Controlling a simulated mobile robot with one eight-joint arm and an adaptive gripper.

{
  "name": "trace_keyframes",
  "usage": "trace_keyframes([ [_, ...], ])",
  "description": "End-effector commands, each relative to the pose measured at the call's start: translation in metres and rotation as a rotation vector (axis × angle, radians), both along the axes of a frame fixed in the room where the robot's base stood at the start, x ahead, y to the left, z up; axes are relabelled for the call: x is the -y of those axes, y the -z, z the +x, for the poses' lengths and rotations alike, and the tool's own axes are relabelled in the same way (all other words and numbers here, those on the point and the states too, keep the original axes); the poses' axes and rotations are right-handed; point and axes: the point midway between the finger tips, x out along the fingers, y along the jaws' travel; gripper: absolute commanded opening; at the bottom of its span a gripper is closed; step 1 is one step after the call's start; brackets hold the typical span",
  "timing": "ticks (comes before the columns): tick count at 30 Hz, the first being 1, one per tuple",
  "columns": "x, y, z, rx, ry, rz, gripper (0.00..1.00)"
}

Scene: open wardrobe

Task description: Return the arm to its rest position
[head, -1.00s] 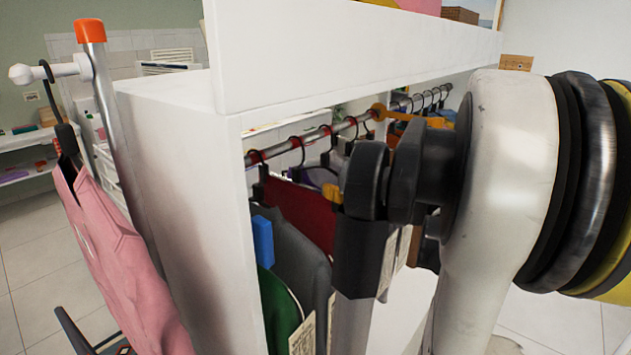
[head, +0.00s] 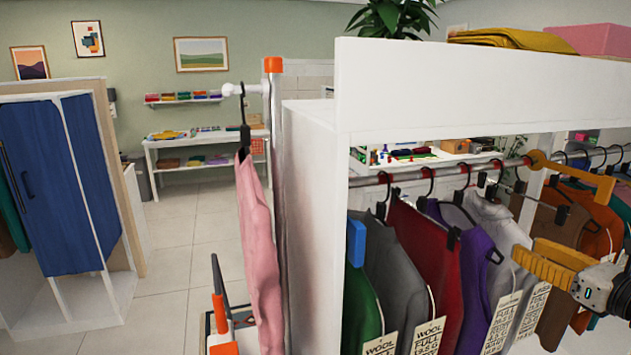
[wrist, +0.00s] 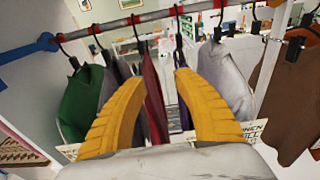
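My gripper (head: 540,262) is at the right of the head view, in front of the hanging clothes and below the rail. Only part of it shows there, with yellow ribbed fingers on a grey and white wrist. In the wrist view my gripper (wrist: 160,77) has its two yellow fingers apart with nothing between them. A dark red garment (wrist: 153,105) shows behind the gap. I cannot tell how far the fingers are from the cloth. The rest of the arm is out of the head view.
The white wardrobe (head: 312,230) has a metal rail (head: 400,176) with several garments on hangers. A pink garment (head: 258,250) hangs outside at left. The floor (head: 180,270) left of it is open.

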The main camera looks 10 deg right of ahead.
Motion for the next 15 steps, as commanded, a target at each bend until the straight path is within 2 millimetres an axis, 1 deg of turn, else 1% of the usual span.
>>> trace_keyframes([
  [1, -0.016, 0.005, 0.008, -0.026, -0.029, -0.045, 0.36],
  [4, -0.043, 0.017, 0.02, -0.078, -0.08, -0.149, 0.36],
  [8, -0.081, 0.033, 0.032, -0.143, -0.161, -0.3, 0.36],
  [11, -0.114, 0.047, 0.039, -0.192, -0.241, -0.441, 0.36],
  [14, -0.154, 0.064, 0.041, -0.241, -0.347, -0.622, 0.36],
  [15, -0.171, 0.072, 0.041, -0.258, -0.398, -0.706, 0.36],
])
